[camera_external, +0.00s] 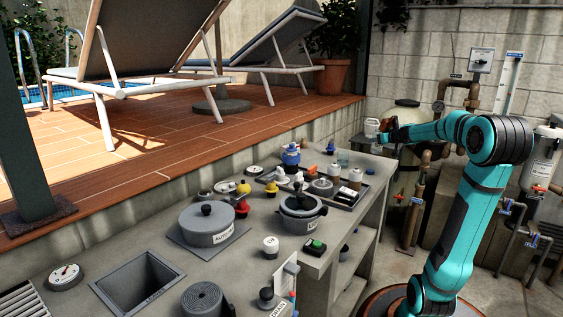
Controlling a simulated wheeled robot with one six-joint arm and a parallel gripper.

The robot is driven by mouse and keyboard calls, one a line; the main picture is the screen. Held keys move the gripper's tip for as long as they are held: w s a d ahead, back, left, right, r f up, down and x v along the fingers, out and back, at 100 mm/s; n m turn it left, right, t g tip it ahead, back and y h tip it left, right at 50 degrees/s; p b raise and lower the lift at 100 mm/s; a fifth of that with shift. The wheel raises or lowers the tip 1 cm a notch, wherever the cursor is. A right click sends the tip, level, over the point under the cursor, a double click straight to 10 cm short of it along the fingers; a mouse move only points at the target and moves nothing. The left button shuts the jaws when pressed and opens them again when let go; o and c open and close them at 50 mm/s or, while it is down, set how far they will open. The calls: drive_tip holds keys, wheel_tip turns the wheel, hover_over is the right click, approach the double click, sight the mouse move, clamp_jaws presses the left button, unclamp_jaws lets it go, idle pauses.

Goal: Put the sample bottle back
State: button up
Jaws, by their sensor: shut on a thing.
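My gripper (384,130) is at the end of my teal arm, above the far right end of the grey counter (232,277). It is small and dark in this view, and its fingers are hard to make out. It is shut on what looks like the sample bottle, a small white thing (371,128) at its tip. The fingers' grip on it cannot be seen clearly. A dark tray (347,206) lies on the counter below and left of my gripper.
Two lidded grey pots (207,224) (301,213) stand on the counter, with yellow, red and blue-topped items around them. A square basin opening (137,283) is at the front left.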

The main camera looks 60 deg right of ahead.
sight(381, 149)
drive_tip(key=shift+f, duration=2.65)
drive_tip(key=shift+f, duration=0.1)
drive_tip(key=o, duration=1.1)
drive_tip(key=shift+c, duration=0.2)
drive_tip(key=shift+s+a+r, duration=0.1)
drive_tip(key=shift+s+r, duration=0.05)
drive_tip(key=shift+r, duration=0.05)
drive_tip(key=v, duration=1.1)
drive_tip(key=shift+s+a, duration=0.2)
drive_tip(key=shift+s, duration=0.05)
